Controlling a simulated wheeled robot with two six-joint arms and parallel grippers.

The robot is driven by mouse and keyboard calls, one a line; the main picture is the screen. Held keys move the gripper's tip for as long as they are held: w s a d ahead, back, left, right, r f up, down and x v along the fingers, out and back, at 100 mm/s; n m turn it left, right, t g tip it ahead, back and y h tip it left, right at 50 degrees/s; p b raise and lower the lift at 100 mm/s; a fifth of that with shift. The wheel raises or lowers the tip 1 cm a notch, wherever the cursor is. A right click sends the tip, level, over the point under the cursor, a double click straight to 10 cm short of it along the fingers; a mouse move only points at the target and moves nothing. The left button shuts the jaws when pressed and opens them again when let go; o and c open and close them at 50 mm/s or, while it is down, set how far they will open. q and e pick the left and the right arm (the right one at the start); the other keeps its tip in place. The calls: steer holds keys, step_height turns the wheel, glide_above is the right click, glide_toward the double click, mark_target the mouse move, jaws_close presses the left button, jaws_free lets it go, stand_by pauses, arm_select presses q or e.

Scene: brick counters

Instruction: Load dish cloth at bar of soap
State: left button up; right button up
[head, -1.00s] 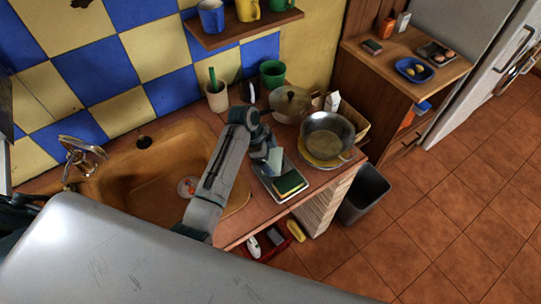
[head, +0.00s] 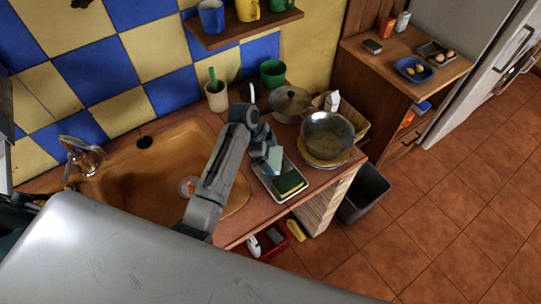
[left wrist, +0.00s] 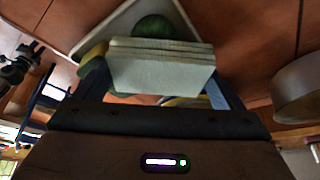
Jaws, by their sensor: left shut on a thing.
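My left gripper (head: 270,150) is shut on a pale, folded dish cloth (head: 275,158), which hangs over a shallow metal tray (head: 262,180) on the counter. In the left wrist view the cloth (left wrist: 160,70) shows as stacked pale layers between my fingers. A dark green block with a yellow edge (head: 289,182) lies in the tray, just beside the cloth. A rounded green thing (left wrist: 153,27) shows behind the cloth in the left wrist view; I cannot tell whether it is the bar of soap. The cloth hides part of the tray. My right gripper is not in view.
A pan (head: 328,136) stands right of the tray, with a lidded pot (head: 291,103) behind it. An orange-brown sink (head: 125,180) lies to the left. A grey bin (head: 364,190) stands on the floor beyond the counter's right end. A red crate (head: 275,243) sits below.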

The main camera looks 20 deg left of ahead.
mark_target(271, 157)
arm_select(q)
steer(key=shift+r, duration=3.15)
